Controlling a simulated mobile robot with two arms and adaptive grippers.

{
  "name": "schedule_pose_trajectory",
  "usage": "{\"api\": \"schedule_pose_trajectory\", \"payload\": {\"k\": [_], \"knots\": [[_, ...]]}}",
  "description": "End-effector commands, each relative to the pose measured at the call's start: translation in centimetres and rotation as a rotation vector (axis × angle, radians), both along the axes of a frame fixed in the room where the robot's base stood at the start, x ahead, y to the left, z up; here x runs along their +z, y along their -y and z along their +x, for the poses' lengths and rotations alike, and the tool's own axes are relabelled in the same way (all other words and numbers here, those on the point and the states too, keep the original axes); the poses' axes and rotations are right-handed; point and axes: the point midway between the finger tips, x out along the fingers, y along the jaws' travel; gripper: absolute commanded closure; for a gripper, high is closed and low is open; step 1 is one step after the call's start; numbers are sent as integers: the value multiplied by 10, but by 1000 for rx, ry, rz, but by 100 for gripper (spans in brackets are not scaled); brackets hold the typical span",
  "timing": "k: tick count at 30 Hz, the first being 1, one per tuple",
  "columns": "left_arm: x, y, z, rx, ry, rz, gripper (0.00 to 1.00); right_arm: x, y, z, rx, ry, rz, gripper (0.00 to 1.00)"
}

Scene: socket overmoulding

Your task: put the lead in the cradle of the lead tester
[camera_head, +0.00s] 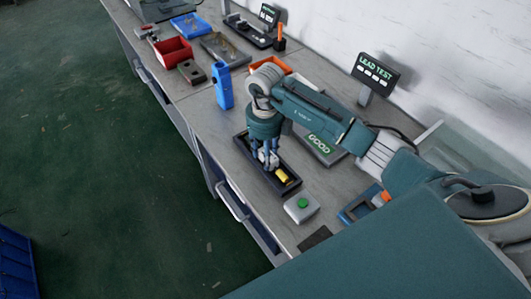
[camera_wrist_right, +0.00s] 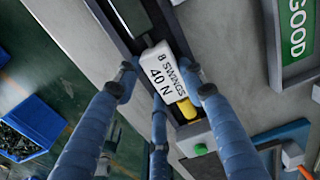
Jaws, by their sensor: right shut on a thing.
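A long black tray-like fixture (camera_head: 288,192) lies on the bench below the LEAD TEST display (camera_head: 375,72). My right gripper (camera_head: 268,157) reaches down into it. In the right wrist view its blue fingers (camera_wrist_right: 160,88) close around a white block (camera_wrist_right: 168,73) marked "8 SWINGS 40 N". A yellow cylinder (camera_head: 281,176) lies in the fixture beside the block; it also shows in the right wrist view (camera_wrist_right: 187,109). The fingers hide part of the block, and I cannot tell a separate lead or its cable. My left gripper is not in view.
A box with a green button (camera_head: 302,206) stands near the fixture's front end. A green-labelled GOOD tray (camera_head: 322,148) is behind it. A blue upright holder (camera_head: 223,88), a red bin (camera_head: 173,51) and a blue bin (camera_head: 190,25) stand farther left.

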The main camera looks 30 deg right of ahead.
Motion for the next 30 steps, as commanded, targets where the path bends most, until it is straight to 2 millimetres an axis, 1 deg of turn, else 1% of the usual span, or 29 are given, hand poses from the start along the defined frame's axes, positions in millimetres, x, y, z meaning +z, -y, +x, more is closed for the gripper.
{"api": "schedule_pose_trajectory", "payload": {"k": [1, 2, 3, 4, 5, 12, 15, 17, 20, 27, 30], "knots": [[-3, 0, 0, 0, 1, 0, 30, -3, 0, 0, 0, 0, -1, 87], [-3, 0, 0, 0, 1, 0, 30, -3, 0, 0, 0, 0, -1, 58], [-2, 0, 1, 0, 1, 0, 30, -2, 0, 0, 0, 0, 0, 50], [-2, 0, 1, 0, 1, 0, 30, -2, 0, 0, 0, 0, -1, 44], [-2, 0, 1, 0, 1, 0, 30, -2, 0, 0, 0, 0, 0, 41], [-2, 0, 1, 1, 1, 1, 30, -2, 0, 0, 0, 0, 0, 41], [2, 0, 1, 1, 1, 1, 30, 3, 0, 0, -1, 0, 0, 41], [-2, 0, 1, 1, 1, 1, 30, 6, 0, 1, 0, 2, -1, 41], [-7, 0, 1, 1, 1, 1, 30, 21, 1, 2, -1, 5, -1, 41], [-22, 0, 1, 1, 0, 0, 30, 74, 1, 2, 0, 6, -2, 41], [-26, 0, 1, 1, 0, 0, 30, 93, 0, 1, 0, 5, -1, 41]]}}
